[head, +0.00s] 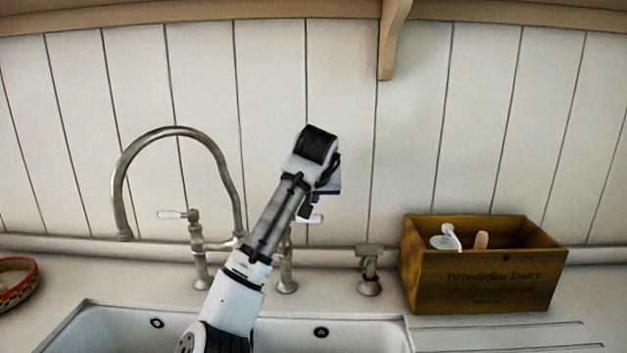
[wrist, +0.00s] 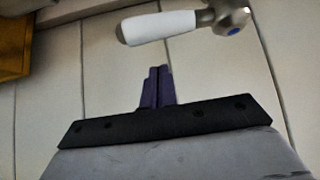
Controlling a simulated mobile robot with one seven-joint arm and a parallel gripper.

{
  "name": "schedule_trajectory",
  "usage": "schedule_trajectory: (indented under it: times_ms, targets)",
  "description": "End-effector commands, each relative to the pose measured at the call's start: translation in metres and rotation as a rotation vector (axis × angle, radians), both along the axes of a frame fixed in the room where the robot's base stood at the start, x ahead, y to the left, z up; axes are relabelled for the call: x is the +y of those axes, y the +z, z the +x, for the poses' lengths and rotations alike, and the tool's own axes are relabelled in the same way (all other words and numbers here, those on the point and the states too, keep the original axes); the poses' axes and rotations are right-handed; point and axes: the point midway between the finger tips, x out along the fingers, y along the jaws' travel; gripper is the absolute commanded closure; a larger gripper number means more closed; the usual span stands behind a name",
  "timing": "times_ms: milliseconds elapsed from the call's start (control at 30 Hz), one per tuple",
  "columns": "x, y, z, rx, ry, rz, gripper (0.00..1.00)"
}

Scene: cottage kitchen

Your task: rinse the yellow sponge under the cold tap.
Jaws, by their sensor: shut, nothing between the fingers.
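The cold tap's white lever (wrist: 158,27) shows close up in the wrist view, joined to a metal valve with a blue dot (wrist: 234,30). In the head view this lever (head: 315,219) is on the right of the tap, pointing right. My gripper (wrist: 157,88) has its dark purple fingers shut and empty, with a gap in the picture between them and the lever. In the head view my gripper (head: 306,207) is partly hidden by my arm, beside the lever. The arched spout (head: 172,132) shows no water. The yellow sponge is not in view.
The white sink (head: 85,325) lies below, partly behind my arm. The left tap lever (head: 172,214) points left. A metal fitting (head: 369,270) and a wooden crate (head: 485,285) stand right of the taps. A patterned bowl (head: 17,285) is at far left. A shelf bracket (head: 391,40) hangs above.

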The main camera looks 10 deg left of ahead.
Motion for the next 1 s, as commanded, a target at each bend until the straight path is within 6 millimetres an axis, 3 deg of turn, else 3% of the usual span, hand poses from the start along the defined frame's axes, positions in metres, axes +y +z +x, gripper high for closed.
schedule_trajectory:
  times_ms: [33, 200, 400, 1000]
  targets:
    - [0.003, -0.006, 0.007, 0.003, 0.002, 0.000, 1.00]
    - [-0.004, -0.009, -0.017, -0.002, -0.001, 0.002, 1.00]
    - [-0.008, -0.012, -0.030, -0.001, -0.001, 0.001, 1.00]
    - [-0.007, -0.013, -0.034, -0.001, -0.016, -0.001, 1.00]
